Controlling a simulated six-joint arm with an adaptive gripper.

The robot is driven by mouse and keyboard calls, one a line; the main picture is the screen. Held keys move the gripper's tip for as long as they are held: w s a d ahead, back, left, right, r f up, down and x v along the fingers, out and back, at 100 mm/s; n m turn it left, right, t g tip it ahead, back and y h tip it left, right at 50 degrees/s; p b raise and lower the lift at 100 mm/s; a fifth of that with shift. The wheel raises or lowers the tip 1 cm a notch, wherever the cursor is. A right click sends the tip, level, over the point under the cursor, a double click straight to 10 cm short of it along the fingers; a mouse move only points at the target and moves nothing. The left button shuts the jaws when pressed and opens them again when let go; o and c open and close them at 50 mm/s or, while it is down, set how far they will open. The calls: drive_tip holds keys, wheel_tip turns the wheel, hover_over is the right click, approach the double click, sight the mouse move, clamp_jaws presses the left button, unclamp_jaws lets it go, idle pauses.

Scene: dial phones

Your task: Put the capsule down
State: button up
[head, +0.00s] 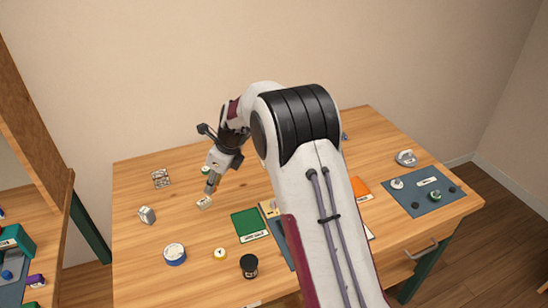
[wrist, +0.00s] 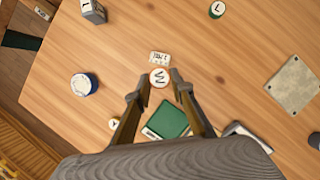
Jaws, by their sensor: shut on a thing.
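The capsule seems to be the small round piece with a pale face and a dark W-like mark (wrist: 160,78), seen end-on in the wrist view. My gripper (wrist: 160,83) has one fingertip on each side of it and is shut on it. In the head view my gripper (head: 211,188) points down, low over the left part of the table. The held piece is hard to make out there. A small pale lettered card (wrist: 160,57) lies just beyond the capsule in the wrist view; it also shows below the gripper in the head view (head: 204,203). The gap under the capsule cannot be judged.
A green mat (head: 247,224), blue tin (head: 175,254), yellow disc (head: 220,254) and black jar (head: 249,266) are nearer the front. A grey block (head: 147,215) and wire-like box (head: 161,179) stand left. A blue-grey tray (head: 425,207) is right. Bare wood surrounds the card.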

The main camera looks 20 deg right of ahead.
drive_tip(key=w+d+f+m+h, duration=0.1)
drive_tip(key=w+d+m, duration=0.2)
drive_tip(key=d, duration=0.4)
drive_tip(key=w+d+f+m+h, duration=0.1)
drive_tip(key=w+d+m, duration=0.2)
drive_tip(key=w+d, duration=0.3)
drive_tip(key=w+d+m+t+h, duration=0.1)
drive_tip(key=w+d+m, duration=0.2)
drive_tip(key=d, duration=0.7)
drive_tip(key=shift+w+d+f, duration=0.15)
drive_tip(key=shift+w+f, duration=0.25)
drive_tip(key=shift+w, duration=0.3)
drive_tip(key=shift+f, duration=0.1)
drive_tip(key=shift+f, duration=2.4)
drive_tip(key=shift+f, duration=0.15)
drive_tip(key=o, duration=1)
drive_tip(key=shift+o, duration=0.2)
